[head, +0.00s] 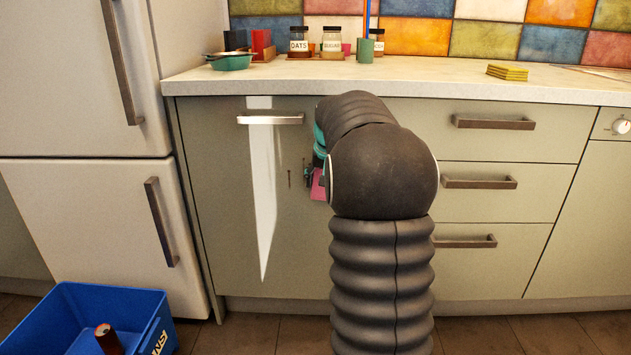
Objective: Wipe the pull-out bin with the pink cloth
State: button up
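The pull-out bin (220,200) shows as a tall grey-green cabinet front with a horizontal metal handle (270,118) near its top. Small dark marks (290,178) are on its right part. The pink cloth (318,186) shows as a small patch at the end of my arm, in front of the bin's right part. My gripper (311,180) is mostly hidden behind my arm. The cloth is up off the floor at the gripper, so it appears held. I cannot tell whether the cloth touches the front.
A blue crate (65,310) with a can (108,338) stands on the floor at lower left, before the fridge (85,80). Drawers (500,190) are on the right. The counter (440,75) holds jars, a teal bowl (231,61) and a yellow sponge (507,72).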

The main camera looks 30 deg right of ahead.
jog(key=shift+s+d, duration=0.15)
jog(key=shift+d, duration=0.05)
jog(key=shift+d+r+p, duration=0.1)
jog(key=shift+p, duration=0.2)
jog(key=shift+w, duration=0.2)
jog(key=shift+w+a+p, duration=0.2)
jog(key=shift+w+a, duration=0.3)
jog(key=shift+a, duration=0.35)
jog(key=shift+w+a+p, duration=0.2)
jog(key=shift+w+a, duration=0.25)
jog(key=shift+a, duration=0.35)
jog(key=shift+w+a+p, duration=0.35)
jog(key=shift+w+a, duration=0.25)
jog(key=shift+a, duration=0.2)
jog(key=shift+w+a+p, duration=0.35)
jog(key=shift+w+a, duration=0.25)
jog(key=shift+a, duration=0.15)
